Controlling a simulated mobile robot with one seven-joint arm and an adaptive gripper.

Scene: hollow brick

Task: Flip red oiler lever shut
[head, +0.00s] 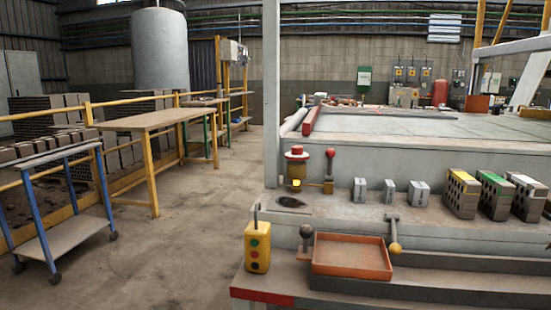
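The oiler (297,168) stands on the grey machine ledge near the middle of the head view. It has a red cap and an amber-brown body with a yellow spot low on its front. Beside it on the right, a lever with a red ball knob (330,153) stands upright on a brass-coloured arm (316,187) that joins the oiler's base. I cannot tell from this view whether that position is open or shut. My gripper is not in view.
A dark round hole (291,202) lies in front of the oiler. A yellow button box (257,247), a dark-knobbed lever (306,237), an orange tray (352,257) and a yellow-knobbed lever (394,236) are lower down. Grey blocks (390,190) and hollow bricks (461,193) stand right.

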